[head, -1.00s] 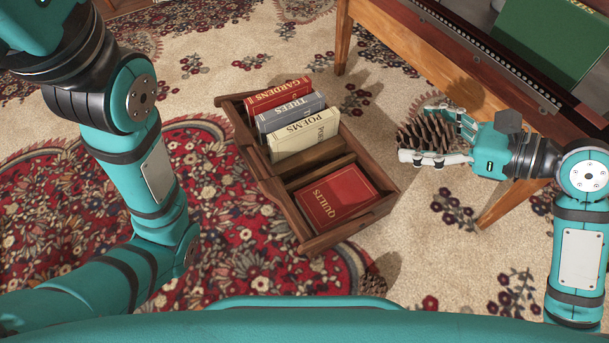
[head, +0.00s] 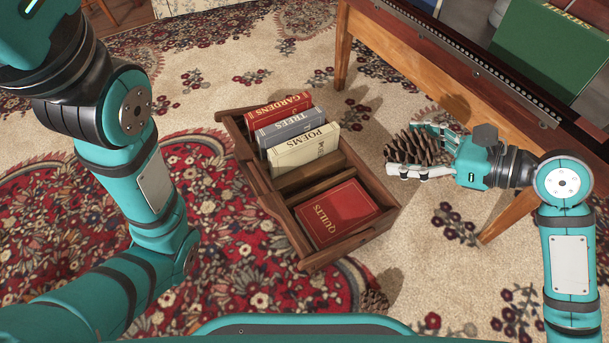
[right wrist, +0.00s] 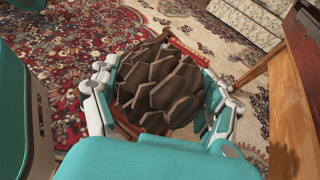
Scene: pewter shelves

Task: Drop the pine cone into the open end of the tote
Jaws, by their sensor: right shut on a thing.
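The wooden tote (head: 277,203) sits on the rug, tilted in the head view. Three books stand upright in its far part. The red QUILTS book (head: 336,212) lies flat in the near, open end. My right gripper (head: 405,154) is shut on a brown pine cone (head: 424,146) and holds it in the air to the right of the tote, apart from it. In the right wrist view the pine cone (right wrist: 160,88) fills the space between the fingers and hides most of the tote. My left arm comes in at the left; its fingers are out of view.
A wooden table (head: 440,75) stands to the right, close behind my right gripper, with a green box (head: 550,45) on top. Patterned rug lies open between the tote and the table.

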